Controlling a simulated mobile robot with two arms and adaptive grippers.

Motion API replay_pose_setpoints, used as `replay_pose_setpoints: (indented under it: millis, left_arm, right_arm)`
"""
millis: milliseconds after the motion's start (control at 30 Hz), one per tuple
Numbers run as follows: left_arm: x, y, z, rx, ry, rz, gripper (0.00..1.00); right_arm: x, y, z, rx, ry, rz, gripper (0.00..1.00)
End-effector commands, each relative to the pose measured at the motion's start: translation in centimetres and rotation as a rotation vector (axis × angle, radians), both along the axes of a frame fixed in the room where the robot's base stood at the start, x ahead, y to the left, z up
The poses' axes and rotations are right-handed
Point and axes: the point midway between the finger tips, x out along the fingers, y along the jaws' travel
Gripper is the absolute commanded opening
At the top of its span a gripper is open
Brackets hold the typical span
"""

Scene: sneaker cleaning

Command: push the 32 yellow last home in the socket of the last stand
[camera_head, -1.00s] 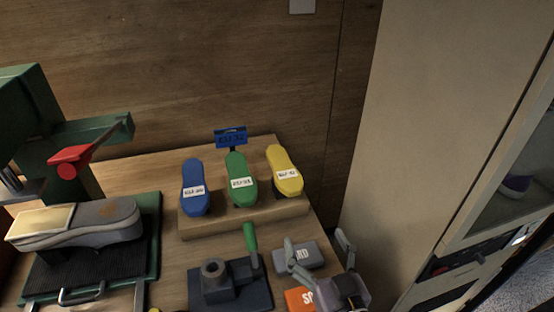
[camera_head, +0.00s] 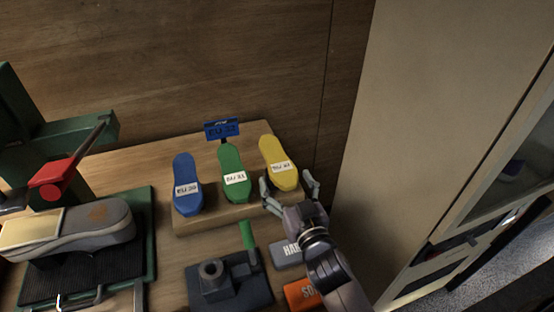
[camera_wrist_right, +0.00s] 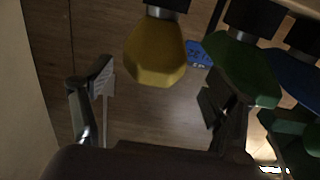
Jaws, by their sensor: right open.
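The yellow last (camera_head: 279,160) stands with a white label at the right end of a wooden rack, beside the green and blue lasts. My right gripper (camera_head: 289,182) is open at the lower end of the yellow last, its fingers spread to either side. In the right wrist view the yellow last (camera_wrist_right: 155,52) hangs between and beyond the two fingers (camera_wrist_right: 158,95), with no contact visible. The last stand (camera_head: 228,282) is a dark block with a round socket post and a green-handled lever, at the front of the table. The socket holds no last. My left gripper is not in view.
The green last (camera_head: 233,172) is close to the left of the yellow one, then the blue last (camera_head: 186,185). A grey sneaker (camera_head: 75,229) sits in the green press at left. A tall cabinet stands right.

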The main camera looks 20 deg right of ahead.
Motion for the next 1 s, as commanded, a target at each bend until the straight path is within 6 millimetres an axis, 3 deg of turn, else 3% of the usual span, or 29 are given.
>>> replay_pose_setpoints:
  millis: [200,600,900,1000]
  left_arm:
    - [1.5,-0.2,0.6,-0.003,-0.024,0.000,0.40]
    - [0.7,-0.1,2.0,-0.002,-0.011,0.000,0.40]
    - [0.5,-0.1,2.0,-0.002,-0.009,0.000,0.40]
    - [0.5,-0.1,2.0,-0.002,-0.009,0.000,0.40]
  right_arm:
    - [1.6,0.0,0.0,0.000,0.000,0.000,0.80]
    - [6.3,-0.5,-0.2,0.000,0.000,0.001,0.80]
    - [6.7,-0.5,-0.3,0.001,0.001,0.001,0.80]
    - [6.7,-0.5,-0.3,0.001,0.001,0.001,0.74]
